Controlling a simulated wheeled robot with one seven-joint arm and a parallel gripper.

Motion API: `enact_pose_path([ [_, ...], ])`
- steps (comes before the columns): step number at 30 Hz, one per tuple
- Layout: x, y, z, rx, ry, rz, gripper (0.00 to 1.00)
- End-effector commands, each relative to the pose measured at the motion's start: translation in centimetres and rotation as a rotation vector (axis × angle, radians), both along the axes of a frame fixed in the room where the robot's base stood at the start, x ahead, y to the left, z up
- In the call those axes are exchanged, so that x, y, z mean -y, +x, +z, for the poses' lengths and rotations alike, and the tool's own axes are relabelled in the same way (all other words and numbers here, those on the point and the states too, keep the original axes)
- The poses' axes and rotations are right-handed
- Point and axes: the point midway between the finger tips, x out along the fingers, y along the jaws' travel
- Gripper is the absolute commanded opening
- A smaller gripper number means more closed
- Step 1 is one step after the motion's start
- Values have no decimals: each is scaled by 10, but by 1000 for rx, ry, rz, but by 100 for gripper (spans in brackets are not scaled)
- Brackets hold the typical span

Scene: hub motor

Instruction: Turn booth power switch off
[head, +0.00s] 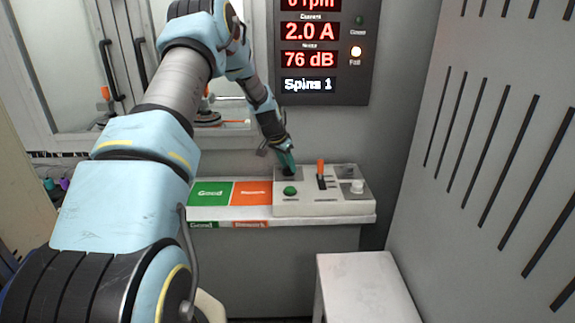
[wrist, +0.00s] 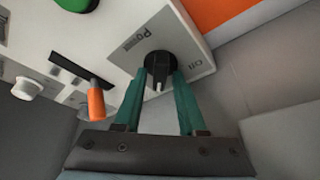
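The booth power switch (wrist: 159,68) is a black rotary knob with a white mark, on a pale control box (head: 325,208). In the wrist view, part of a "Power" label and an "Off" label show beside it. My gripper (wrist: 163,80) points down at it, with its two green fingers on either side of the knob. The knob fills the gap between the fingertips, so the fingers look shut on it. In the head view my gripper (head: 288,168) is at the back left of the box and hides most of the knob.
A green button (head: 290,190), an orange-handled lever (head: 321,170) and a white knob (head: 357,187) share the box. Green (head: 210,193) and orange (head: 250,193) areas lie left. The display (head: 322,50) reads 2.0 A and 76 dB; its lower lamp glows. A slotted panel (head: 495,130) stands right.

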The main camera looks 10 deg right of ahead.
Motion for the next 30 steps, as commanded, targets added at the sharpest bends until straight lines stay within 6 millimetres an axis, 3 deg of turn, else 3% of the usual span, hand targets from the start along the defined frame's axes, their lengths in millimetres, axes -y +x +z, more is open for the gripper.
enact_pose_path([
  [1,0,0,0,0,0,0,33],
  [10,0,0,0,0,0,0,0],
  [30,1,-1,0,2,2,61,0],
])
